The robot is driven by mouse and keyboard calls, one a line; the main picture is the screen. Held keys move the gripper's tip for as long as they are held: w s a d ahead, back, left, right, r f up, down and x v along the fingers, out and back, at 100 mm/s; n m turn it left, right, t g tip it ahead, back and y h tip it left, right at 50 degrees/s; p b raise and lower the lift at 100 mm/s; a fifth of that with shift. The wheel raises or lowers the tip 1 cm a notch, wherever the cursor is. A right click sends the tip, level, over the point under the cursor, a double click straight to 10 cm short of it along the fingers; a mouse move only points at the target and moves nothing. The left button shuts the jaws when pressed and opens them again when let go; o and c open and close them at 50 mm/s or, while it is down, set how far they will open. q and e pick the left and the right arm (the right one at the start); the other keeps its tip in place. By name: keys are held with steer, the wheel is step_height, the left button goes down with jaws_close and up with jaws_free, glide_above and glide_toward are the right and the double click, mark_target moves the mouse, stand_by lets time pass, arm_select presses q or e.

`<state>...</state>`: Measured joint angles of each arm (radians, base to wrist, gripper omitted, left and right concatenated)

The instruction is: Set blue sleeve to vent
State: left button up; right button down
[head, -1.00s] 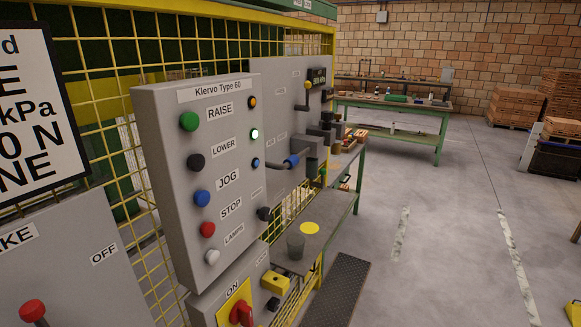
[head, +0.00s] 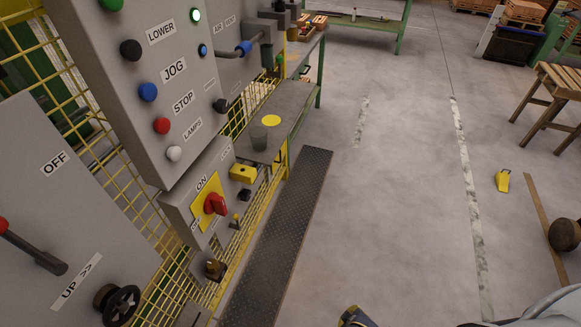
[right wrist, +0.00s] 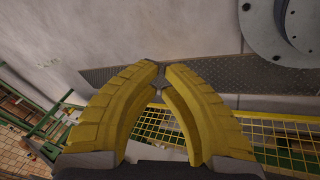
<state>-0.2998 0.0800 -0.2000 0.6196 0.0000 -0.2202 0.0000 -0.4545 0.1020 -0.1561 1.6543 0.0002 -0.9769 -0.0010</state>
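The blue sleeve (head: 243,47) is a short blue collar on a grey rod that sticks out from the rear grey panel (head: 225,70), at the upper middle of the head view. Labels on that panel beside it appear to read AIR and VENT, partly cut or small. No gripper is near the sleeve. My right gripper (right wrist: 162,70) has yellow ribbed fingers with their tips together and nothing between them. A dark and yellow part of it (head: 355,317) seems to show at the bottom edge of the head view. My left gripper is out of view.
The push-button box (head: 150,100) stands in front and left of the sleeve, above a red rotary switch (head: 214,204). A yellow mesh fence (head: 70,70) runs behind. A grey shelf (head: 285,105) holds a grey cup (head: 259,137).

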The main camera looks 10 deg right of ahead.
mark_target(243, 49)
steer(key=w+r+n+t, duration=0.1)
steer(key=w+r, duration=0.4)
steer(key=r, duration=0.5)
steer(key=w+a+r+t+h, duration=0.15)
steer(key=w+r, duration=0.25)
steer(key=r, duration=0.6)
steer(key=w+r+n+t, duration=0.1)
steer(key=w+r+t, duration=0.1)
steer(key=w+r, duration=0.5)
steer(key=w+a+r+n+t+y, duration=0.1)
steer(key=w+a+r+n+t, duration=0.1)
steer(key=w+a+r, duration=0.45)
steer(key=w+a+r+n+t+y, duration=0.15)
steer(key=w+r, duration=0.25)
steer(key=r, duration=0.5)
steer(key=w+a+r+n+t+y, duration=0.1)
steer(key=w+a+r+n+t, duration=0.1)
steer(key=w+a+r, duration=0.4)
steer(key=w+a+r+n+t+y, duration=0.1)
steer(key=w+a+r+n, duration=0.1)
steer(key=r, duration=0.5)
steer(key=w+a+r+n+t+y, duration=0.1)
steer(key=w+a+r+n, duration=0.1)
steer(key=a+r, duration=0.3)
steer(key=w+a+r+n+y, duration=0.2)
steer(key=a+r, duration=0.1)
steer(key=r, duration=0.6)
steer(key=shift+w+a+r+n+t, duration=0.25)
steer(key=shift+w+r+n+t, duration=0.05)
steer(key=shift+w+n+t, duration=0.1)
